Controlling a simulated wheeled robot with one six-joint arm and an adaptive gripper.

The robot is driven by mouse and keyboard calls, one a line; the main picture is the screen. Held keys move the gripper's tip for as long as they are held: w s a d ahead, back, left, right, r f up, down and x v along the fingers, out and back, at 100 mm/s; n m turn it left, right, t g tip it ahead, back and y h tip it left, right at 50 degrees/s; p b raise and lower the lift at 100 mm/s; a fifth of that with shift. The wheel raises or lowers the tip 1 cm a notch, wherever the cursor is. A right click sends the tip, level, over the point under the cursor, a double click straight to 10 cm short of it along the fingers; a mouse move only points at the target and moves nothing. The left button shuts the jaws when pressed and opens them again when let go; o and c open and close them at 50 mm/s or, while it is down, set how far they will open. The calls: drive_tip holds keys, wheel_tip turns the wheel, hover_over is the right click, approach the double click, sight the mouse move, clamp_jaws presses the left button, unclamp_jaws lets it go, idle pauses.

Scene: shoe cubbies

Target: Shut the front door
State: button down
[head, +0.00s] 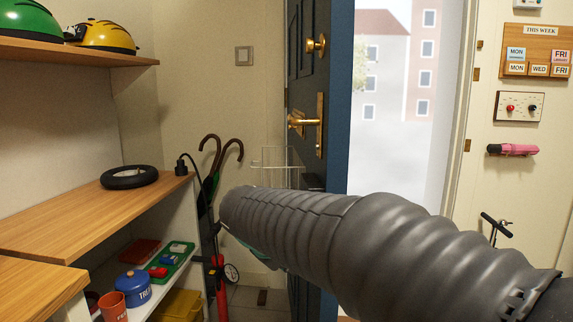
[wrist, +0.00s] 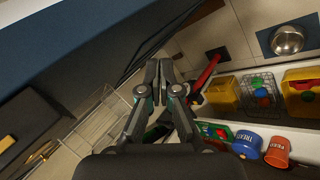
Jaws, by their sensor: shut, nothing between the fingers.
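The front door (head: 340,140) is dark blue and stands open, swung inward and seen nearly edge-on in the head view. A brass lever handle (head: 303,121) and a brass knob (head: 315,45) are on its inner face. The open doorway (head: 400,150) to its right shows pale buildings outside. In the wrist view a blue surface, apparently the door (wrist: 70,50), fills the upper left. My gripper (wrist: 159,68) is shut and empty, close beside the door. In the head view my grey sleeved arm hides the lower door and most of the gripper.
A wire basket (head: 280,165) is by the door's inner face. Umbrellas (head: 210,160) and a red pump (head: 220,285) stand in the corner. Left are wooden-topped cubbies (head: 90,215) with a blue tin (head: 133,287). A pink umbrella (head: 512,150) hangs on the right wall.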

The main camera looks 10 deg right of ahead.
drive_tip(key=w+a+r+n+t+h, duration=0.1)
drive_tip(key=w+a, duration=0.1)
drive_tip(key=w, duration=0.3)
drive_tip(key=t+h+b, duration=0.2)
drive_tip(key=t+h, duration=0.3)
drive_tip(key=h, duration=0.3)
approach(306, 150)
drive_tip(key=x, duration=0.4)
drive_tip(key=shift+w+d+r, duration=0.1)
drive_tip(key=shift+w+d, duration=0.05)
drive_tip(key=shift+w, duration=0.2)
drive_tip(key=shift+d, duration=0.6)
